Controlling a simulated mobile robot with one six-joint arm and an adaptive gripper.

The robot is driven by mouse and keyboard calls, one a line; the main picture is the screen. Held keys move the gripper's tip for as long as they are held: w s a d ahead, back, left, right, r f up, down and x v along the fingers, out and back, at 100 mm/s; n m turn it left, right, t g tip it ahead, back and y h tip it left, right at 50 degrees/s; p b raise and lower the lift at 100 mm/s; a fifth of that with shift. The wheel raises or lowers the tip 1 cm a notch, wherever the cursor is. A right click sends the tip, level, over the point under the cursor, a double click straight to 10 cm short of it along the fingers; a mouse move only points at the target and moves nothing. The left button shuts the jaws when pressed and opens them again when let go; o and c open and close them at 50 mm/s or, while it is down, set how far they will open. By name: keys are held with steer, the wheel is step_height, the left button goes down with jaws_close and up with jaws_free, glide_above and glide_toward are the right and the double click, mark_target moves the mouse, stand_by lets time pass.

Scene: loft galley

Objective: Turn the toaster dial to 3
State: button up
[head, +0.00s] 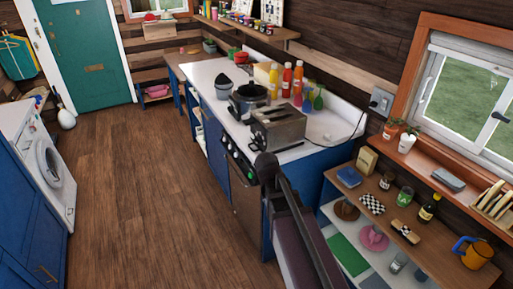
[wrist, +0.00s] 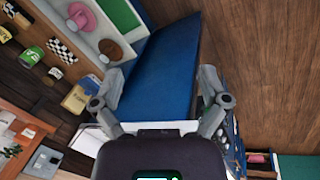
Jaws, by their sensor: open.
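The toaster (head: 278,127) is a silver box with slots on top. It stands upright on the white counter near its close end in the head view. Its dial and any numbers are too small to make out, so I cannot tell the setting. My dark arm reaches up from the bottom of the head view, its end in front of and below the toaster; the fingers cannot be made out there. In the wrist view my gripper (wrist: 161,78) is open and empty, its two grey fingers spread before the cabinet's blue end panel. I cannot make out the toaster in that view.
A dark pot (head: 248,100) stands beyond the toaster, with red and yellow bottles (head: 287,80) behind. A cord runs to the wall outlet (head: 381,101). A low shelf (head: 440,235) with jars and boxes is at right. The wooden floor (head: 150,170) is clear at left.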

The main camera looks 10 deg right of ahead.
steer(key=w+f+m+h+b, duration=0.3)
steer(key=w+f+h+b, duration=0.15)
steer(key=w, duration=0.65)
steer(key=m+t+h+b, duration=0.6)
steer(key=h+b, duration=0.4)
steer(key=b, duration=0.4)
glide_toward(255, 140)
steer(key=a, duration=0.1)
steer(key=s+a+m, duration=0.1)
steer(key=a, duration=0.1)
steer(key=shift+a+f+g, duration=0.2)
steer(key=shift+g, duration=0.1)
steer(key=shift+w+d, duration=0.1)
steer(key=shift+d, duration=0.05)
steer(key=x, duration=1.3)
steer(key=shift+w+d+f, duration=0.15)
steer(key=shift+f, duration=0.05)
steer(key=shift+c, duration=0.2)
